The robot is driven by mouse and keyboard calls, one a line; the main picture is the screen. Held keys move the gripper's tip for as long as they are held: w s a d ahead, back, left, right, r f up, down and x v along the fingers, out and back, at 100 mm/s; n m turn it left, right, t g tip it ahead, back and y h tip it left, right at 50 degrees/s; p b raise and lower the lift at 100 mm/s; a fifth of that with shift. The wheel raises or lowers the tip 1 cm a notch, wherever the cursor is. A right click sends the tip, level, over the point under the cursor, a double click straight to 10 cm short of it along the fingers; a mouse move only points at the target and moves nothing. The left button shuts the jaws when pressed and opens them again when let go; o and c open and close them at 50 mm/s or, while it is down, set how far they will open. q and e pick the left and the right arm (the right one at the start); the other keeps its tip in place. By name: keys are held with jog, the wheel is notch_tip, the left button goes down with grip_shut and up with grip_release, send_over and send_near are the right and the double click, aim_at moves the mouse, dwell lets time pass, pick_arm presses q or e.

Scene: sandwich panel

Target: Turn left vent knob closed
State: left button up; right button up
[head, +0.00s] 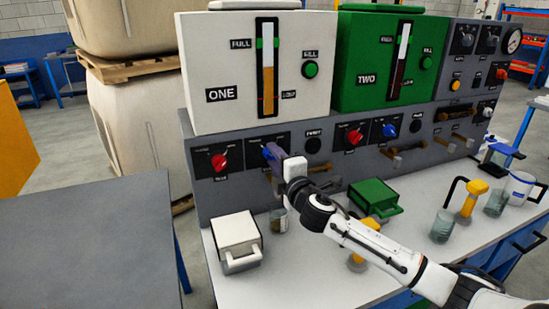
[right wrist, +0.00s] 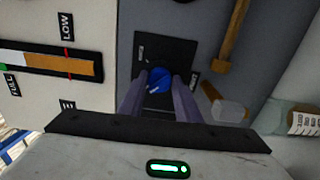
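The left vent knob (head: 268,152) is blue and sits on a dark plate under tank ONE (head: 210,60), right of a red knob (head: 219,162). My right gripper (head: 274,152) is at this knob, its purple-grey fingers pointing into the panel. In the right wrist view, the blue knob (right wrist: 160,78) lies between the fingertips of my right gripper (right wrist: 161,82). The knob fills the narrow gap, so the fingers look shut on it. They partly hide the knob and its plate's labels. My left gripper is not in view.
Tank TWO (head: 372,62) is green, with red (head: 355,137) and blue (head: 389,129) knobs below it. Wooden handles (head: 408,152) stick out of the panel.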

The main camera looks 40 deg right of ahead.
jog(key=o, duration=0.4)
jog(key=shift+b+v, duration=0.3)
jog(key=shift+v, duration=4.85)
jog(key=shift+f, duration=0.1)
